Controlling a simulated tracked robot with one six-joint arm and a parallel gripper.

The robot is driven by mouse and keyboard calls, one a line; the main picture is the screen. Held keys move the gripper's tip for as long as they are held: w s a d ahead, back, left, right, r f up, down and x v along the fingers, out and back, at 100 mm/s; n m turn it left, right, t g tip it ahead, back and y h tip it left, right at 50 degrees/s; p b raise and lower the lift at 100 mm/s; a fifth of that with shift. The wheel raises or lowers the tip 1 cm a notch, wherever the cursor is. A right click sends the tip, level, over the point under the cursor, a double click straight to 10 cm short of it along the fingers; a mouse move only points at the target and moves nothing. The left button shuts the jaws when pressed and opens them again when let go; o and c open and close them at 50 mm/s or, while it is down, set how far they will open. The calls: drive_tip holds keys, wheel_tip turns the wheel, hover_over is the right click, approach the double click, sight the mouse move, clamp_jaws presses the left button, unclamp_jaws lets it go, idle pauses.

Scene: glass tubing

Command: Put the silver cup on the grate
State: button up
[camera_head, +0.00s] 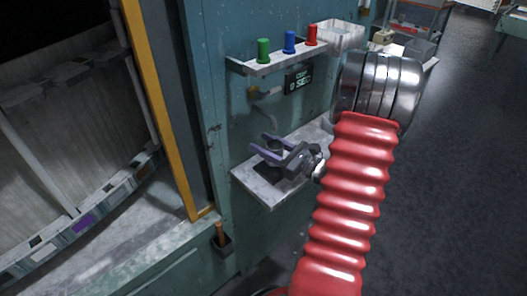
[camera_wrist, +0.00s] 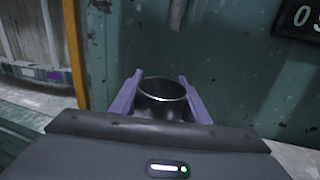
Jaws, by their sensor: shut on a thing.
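The silver cup (camera_wrist: 162,106) is upright between the two purple fingers of my gripper (camera_wrist: 160,78) in the wrist view. The fingers close on its sides and its round open rim faces up. In the head view my gripper (camera_head: 261,144) is over the small wall shelf (camera_head: 262,194), pointing left. The cup cannot be made out clearly there. A dark square patch (camera_head: 268,173) on the shelf lies just below the fingers; I cannot tell whether it is the grate. I cannot tell whether the cup touches the shelf.
A yellow-edged opening (camera_head: 160,110) is at left. Bare floor (camera_head: 455,180) lies at right.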

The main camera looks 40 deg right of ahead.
wheel_tip(320, 180, down, 2)
drive_tip(key=shift+f, duration=0.1)
drive_tip(key=shift+w+f, duration=0.2)
drive_tip(key=shift+f, duration=0.2)
drive_tip(key=o, duration=1.1)
drive_tip(key=shift+f, duration=0.1)
drive_tip(key=shift+v, duration=6)
drive_tip(key=shift+s, duration=0.1)
